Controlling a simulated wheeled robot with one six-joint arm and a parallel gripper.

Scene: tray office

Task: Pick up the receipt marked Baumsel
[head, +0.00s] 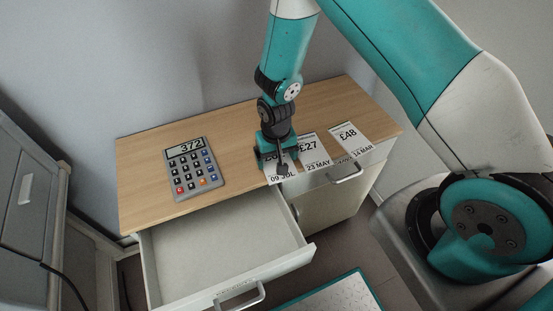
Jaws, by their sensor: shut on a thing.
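My gripper (283,163) points down over the front part of the wooden desktop (230,128). It is shut on the leftmost receipt (284,178), a white slip with "09 JUL" on its lower edge. The gripper hides most of that slip, and I cannot read a name on it. A second receipt (314,153), showing "£27" and "23 MAY", lies right beside it. A third receipt (351,139), showing "£48" and "MAR", lies further right. No Baumsel name is legible on any slip.
A grey calculator (194,168) reading "372" lies on the left of the desktop. An open, empty-looking drawer (222,252) juts out below the front edge. A closed drawer handle (346,174) is to the right. A teal-edged tray (335,296) is at the bottom.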

